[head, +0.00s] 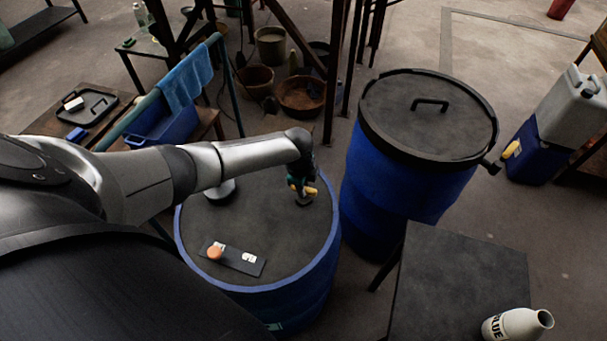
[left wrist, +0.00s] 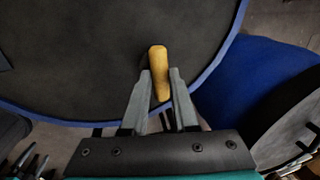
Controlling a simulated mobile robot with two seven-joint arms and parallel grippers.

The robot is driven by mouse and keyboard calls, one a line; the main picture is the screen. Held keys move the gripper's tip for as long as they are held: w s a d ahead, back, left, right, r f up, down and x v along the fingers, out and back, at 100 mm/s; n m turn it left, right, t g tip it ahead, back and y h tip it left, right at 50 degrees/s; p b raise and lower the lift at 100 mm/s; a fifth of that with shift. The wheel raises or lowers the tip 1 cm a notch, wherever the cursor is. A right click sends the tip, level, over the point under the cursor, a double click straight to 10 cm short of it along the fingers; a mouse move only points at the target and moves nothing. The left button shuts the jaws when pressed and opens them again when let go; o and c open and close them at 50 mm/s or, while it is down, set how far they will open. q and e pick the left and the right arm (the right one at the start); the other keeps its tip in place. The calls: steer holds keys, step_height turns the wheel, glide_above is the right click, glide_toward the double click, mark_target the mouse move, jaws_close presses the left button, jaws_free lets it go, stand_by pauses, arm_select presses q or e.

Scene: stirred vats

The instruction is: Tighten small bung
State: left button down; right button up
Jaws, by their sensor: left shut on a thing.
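A blue drum (head: 262,292) with a dark top stands in front of me. Near the far right of its top is the small bung, with a yellow bar handle (head: 311,191) over a dark round base. My left gripper (head: 302,188) points down at it and is shut on the handle. In the left wrist view the yellow handle (left wrist: 159,72) sits between the two grey fingertips (left wrist: 160,82). The bung's base is mostly hidden there. My right gripper is not in view.
On the drum top lie a dark plate (head: 236,266) with an orange cap (head: 214,252) and a pale round piece (head: 222,192) partly behind my arm. A lidded blue drum (head: 405,190) stands right. A dark table (head: 445,285) holds a white bottle (head: 510,325).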

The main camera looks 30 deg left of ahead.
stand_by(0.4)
arm_select(q)
steer(key=c, duration=0.7)
jaws_free()
steer(key=shift+r, duration=0.55)
steer(key=s+r+p, duration=0.1)
steer(key=r, duration=0.3)
steer(key=s+r+p, duration=0.1)
steer(key=r, duration=0.4)
steer(key=s+r+p, duration=0.1)
steer(key=r, duration=0.4)
steer(key=shift+d, duration=0.35)
steer(key=shift+f, duration=0.1)
